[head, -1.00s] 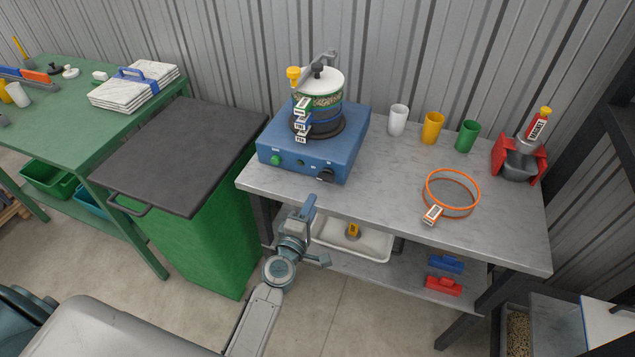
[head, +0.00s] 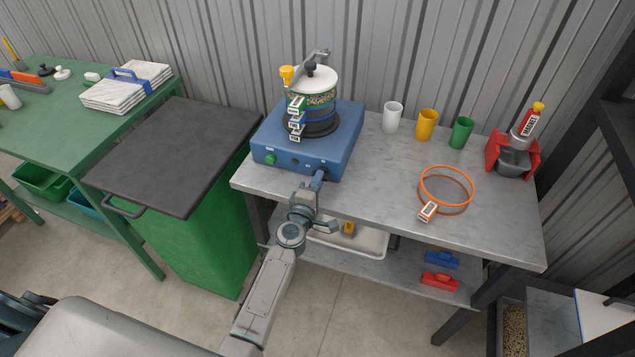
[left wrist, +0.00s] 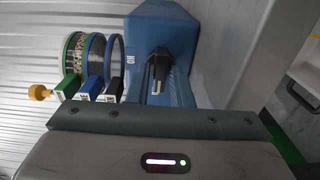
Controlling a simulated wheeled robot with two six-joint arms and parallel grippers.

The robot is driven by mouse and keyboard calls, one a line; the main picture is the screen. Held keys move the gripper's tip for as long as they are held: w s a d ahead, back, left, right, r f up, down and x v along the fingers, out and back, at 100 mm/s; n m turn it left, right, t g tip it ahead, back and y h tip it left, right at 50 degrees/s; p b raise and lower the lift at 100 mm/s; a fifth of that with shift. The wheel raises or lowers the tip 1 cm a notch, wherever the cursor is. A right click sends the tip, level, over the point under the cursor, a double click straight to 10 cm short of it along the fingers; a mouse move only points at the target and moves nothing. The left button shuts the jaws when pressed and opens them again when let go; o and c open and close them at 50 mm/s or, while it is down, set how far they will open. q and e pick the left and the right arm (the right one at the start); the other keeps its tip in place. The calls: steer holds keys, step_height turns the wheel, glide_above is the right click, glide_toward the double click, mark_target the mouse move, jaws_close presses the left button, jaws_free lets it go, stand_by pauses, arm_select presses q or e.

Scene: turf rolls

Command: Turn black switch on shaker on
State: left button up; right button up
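The shaker (head: 335,160) is a blue box on the grey table with a stack of sieves (head: 318,97) clamped on top. A green button (head: 270,160) is on its front face. The black switch at the front right corner is mostly hidden in the head view by my left gripper (head: 318,181), whose fingertips are at it. In the left wrist view a dark shape that looks like the switch (left wrist: 159,64) stands against the blue box, right at the fingers. I cannot tell whether the fingers are closed on it or only touching. My right gripper is out of view.
An orange-rimmed sieve ring (head: 445,188), three cups (head: 426,124) and a red holder (head: 511,155) are on the table's right side. A green bin with a dark lid (head: 175,155) stands left. A white tray (head: 370,243) lies on the shelf below.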

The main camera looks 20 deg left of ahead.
arm_select(q)
jaws_close()
steer(key=shift+m, duration=0.3)
steer(key=m, duration=0.4)
steer(key=shift+m+b, duration=0.3)
steer(key=m+b, duration=0.1)
steer(key=m, duration=0.4)
steer(key=shift+f, duration=0.1)
steer(key=m+b, duration=0.1)
steer(key=m, duration=0.3)
steer(key=shift+m+b, duration=1.1)
steer(key=shift+m, duration=0.7)
